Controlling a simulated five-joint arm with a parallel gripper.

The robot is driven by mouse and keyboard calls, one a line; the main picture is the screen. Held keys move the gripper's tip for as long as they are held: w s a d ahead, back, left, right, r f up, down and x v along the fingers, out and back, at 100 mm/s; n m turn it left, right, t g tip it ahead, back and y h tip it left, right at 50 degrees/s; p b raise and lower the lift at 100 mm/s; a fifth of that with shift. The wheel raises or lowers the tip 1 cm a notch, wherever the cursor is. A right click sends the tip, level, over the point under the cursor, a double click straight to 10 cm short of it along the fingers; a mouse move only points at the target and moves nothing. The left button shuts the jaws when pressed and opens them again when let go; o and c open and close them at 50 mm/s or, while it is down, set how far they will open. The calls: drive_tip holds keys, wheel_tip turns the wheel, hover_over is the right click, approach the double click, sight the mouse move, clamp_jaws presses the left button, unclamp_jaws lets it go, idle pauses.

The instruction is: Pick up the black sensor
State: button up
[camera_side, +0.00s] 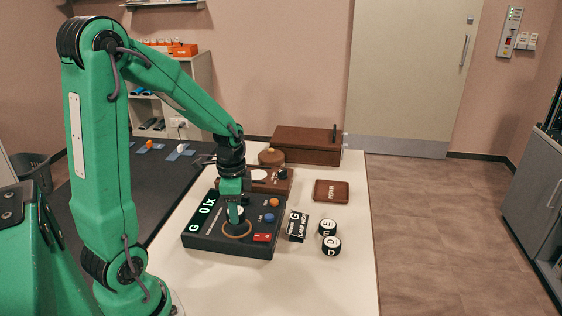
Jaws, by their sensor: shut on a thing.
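My gripper (235,215) points straight down over the black console (212,243), which has a lit green display at its left end. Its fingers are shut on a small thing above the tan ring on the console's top. The fingers hide most of this thing, which I take to be the black sensor; I cannot tell whether it still touches the console.
Two black cylinders with white lettered tops, E (328,228) and D (331,246), stand right of the console beside lettered cards (297,226). A brown tray (331,191) and a brown box (307,145) lie behind. The table's right front is clear.

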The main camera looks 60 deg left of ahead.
drive_tip(key=s+d+r, duration=0.1)
drive_tip(key=d+r, duration=0.7)
drive_tip(key=d, duration=0.3)
drive_tip(key=shift+s+d, duration=0.25)
drive_tip(key=shift+d, duration=0.05)
idle(0.4)
drive_tip(key=w+a, duration=1.9)
drive_tip(key=w, duration=0.1)
drive_tip(key=shift+a+r, duration=0.2)
drive_tip(key=shift+a, duration=0.05)
drive_tip(key=shift+w, duration=0.1)
drive_tip(key=a+f, duration=0.2)
drive_tip(key=a, duration=0.2)
drive_tip(key=a+f, duration=0.2)
drive_tip(key=a, duration=0.1)
drive_tip(key=a+f, duration=0.3)
drive_tip(key=a, duration=0.1)
drive_tip(key=shift+s+a, duration=0.3)
drive_tip(key=shift+s, duration=0.05)
drive_tip(key=shift+f, duration=2)
